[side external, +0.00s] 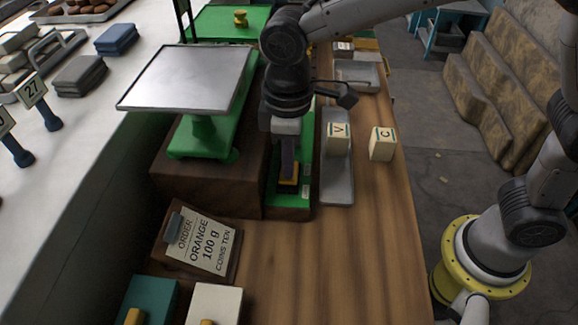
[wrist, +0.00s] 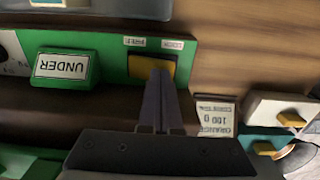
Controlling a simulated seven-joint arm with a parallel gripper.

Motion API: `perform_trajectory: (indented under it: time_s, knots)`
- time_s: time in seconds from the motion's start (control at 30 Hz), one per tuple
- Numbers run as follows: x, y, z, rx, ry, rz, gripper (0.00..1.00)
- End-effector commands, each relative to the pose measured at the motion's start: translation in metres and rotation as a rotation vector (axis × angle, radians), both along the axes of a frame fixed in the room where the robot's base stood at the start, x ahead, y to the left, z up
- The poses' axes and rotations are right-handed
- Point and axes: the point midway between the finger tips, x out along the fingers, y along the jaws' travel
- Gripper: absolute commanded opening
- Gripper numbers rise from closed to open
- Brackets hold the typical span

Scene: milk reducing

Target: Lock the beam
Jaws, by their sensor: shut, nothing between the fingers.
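The balance has a silver pan (side external: 187,77) on a green stand (side external: 203,140). At its near end, low in a green housing (side external: 303,155), is a yellow slider (wrist: 155,66). It also shows in the side view (side external: 290,189). Two small white labels sit above it in the wrist view; they look like FREE (wrist: 134,42) and LOCK (wrist: 173,44), upside down. My gripper (wrist: 160,76) is shut and empty, pointing down, with its fingertips at the slider and covering part of it. I cannot tell whether they touch. The beam itself is not clearly visible.
A green UNDER sign (wrist: 62,68) sits left of the slider. A metal tray (side external: 337,185) holds a V block (side external: 339,140); a C block (side external: 382,144) stands beside it. An order board (side external: 203,245) and two boxes (side external: 147,295) (side external: 214,303) are in front.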

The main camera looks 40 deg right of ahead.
Motion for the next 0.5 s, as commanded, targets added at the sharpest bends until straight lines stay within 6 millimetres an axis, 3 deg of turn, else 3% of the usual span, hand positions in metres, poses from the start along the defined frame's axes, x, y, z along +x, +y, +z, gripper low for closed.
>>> perform_trajectory:
  time_s: [0.5]
  knots:
    - [-0.0001, -0.0003, -0.0075, -0.001, 0.001, 0.0, 0.0]
